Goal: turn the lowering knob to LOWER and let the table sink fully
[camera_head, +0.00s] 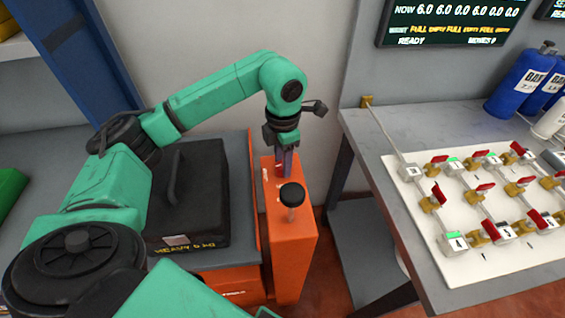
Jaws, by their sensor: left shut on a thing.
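An orange column (290,249) stands in the middle, with small pale marks on its top that I cannot read. My left gripper (285,160) points down at the far part of that top and is shut on a small red-purple knob (283,172), mostly hidden by the fingers. I take it as the lowering knob; its setting cannot be read. A black round knob on a metal stem (291,194) stands nearer, apart from the gripper. The orange lift table (232,279) is left of the column, bearing a black case (203,195) marked HEAVY. My right gripper is not in view.
At right, a grey bench (408,245) carries a white valve board (471,262) with several red-handled valves. Blue bottles (519,80) stand behind it, under a display screen (455,22). A blue post (75,50) is at back left. Floor shows between column and bench.

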